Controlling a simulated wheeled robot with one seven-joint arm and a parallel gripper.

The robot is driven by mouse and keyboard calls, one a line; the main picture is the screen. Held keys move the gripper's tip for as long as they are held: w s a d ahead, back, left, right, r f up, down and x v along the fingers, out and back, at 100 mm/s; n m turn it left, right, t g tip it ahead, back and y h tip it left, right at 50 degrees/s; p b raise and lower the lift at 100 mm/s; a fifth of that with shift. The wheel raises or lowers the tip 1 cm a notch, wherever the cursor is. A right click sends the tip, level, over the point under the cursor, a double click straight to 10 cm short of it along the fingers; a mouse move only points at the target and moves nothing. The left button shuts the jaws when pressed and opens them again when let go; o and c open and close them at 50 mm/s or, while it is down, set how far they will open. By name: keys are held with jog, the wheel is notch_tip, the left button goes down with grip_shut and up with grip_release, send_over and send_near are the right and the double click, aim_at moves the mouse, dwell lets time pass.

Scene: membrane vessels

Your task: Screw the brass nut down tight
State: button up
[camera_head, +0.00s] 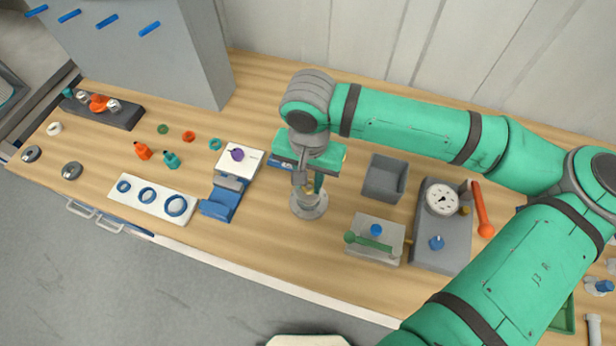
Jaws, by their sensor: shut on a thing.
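My gripper (309,183) points down over a small grey metal vessel (309,206) with a round flanged base, standing upright on the wooden bench. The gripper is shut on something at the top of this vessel. I take it to be the brass nut, but the fingers and wrist hide it, so its colour and thread do not show. I cannot tell how far down the nut sits or whether any gap is left under it.
Left of the vessel stand a blue and grey stand (222,199) and a white plate with blue rings (148,196). To the right are an open grey bin (385,180), a grey block with a green lever (361,250) and a gauge box (440,238). Bench in front of the vessel is clear.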

jog(key=o, duration=1.1)
jog(key=shift+w, duration=0.1)
notch_tip(320, 180, up, 11)
jog(key=shift+f, duration=0.1)
